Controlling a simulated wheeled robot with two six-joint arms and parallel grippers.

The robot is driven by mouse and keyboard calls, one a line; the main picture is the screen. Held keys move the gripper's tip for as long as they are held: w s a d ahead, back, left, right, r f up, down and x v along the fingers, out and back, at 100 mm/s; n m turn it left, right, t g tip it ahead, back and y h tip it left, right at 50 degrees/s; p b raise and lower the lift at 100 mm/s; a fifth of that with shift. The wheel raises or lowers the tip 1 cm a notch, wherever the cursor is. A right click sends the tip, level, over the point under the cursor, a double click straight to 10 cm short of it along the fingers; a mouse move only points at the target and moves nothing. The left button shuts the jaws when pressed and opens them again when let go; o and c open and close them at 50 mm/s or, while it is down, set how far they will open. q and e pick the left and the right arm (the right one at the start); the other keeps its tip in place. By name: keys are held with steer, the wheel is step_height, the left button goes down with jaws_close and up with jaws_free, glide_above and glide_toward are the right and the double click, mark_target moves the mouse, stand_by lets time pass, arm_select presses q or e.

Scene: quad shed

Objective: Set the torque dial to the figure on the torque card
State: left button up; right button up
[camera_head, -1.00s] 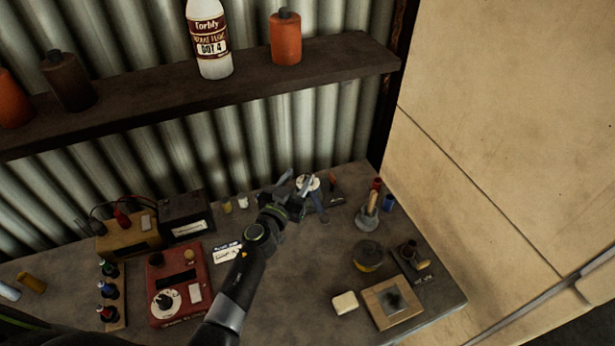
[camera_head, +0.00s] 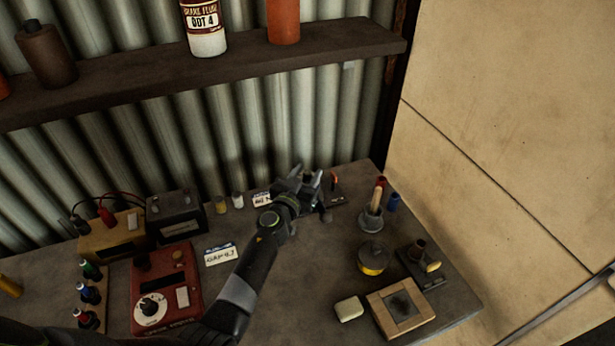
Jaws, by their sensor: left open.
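A red box (camera_head: 190,265) stands on the bench at the left, with a white round dial (camera_head: 151,308) and black knob on its near left part. The dial's figures are too small to read. A white card (camera_head: 220,254) with dark writing lies just right of the box; another white card (camera_head: 262,198) lies farther back, beside my left gripper. I cannot tell which is the torque card, nor read either. My left gripper (camera_head: 312,180) is open over the back of the bench, well right of and beyond the dial. It hides part of a small tool there. My right gripper is not in view.
A yellow-banded tin (camera_head: 373,258), a wooden frame (camera_head: 401,307) and a pale block (camera_head: 349,309) stand at right. The bench middle is fairly clear.

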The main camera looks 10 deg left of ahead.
arm_select(q)
steer(key=shift+w, duration=0.3)
steer(key=shift+d, duration=0.1)
jaws_close()
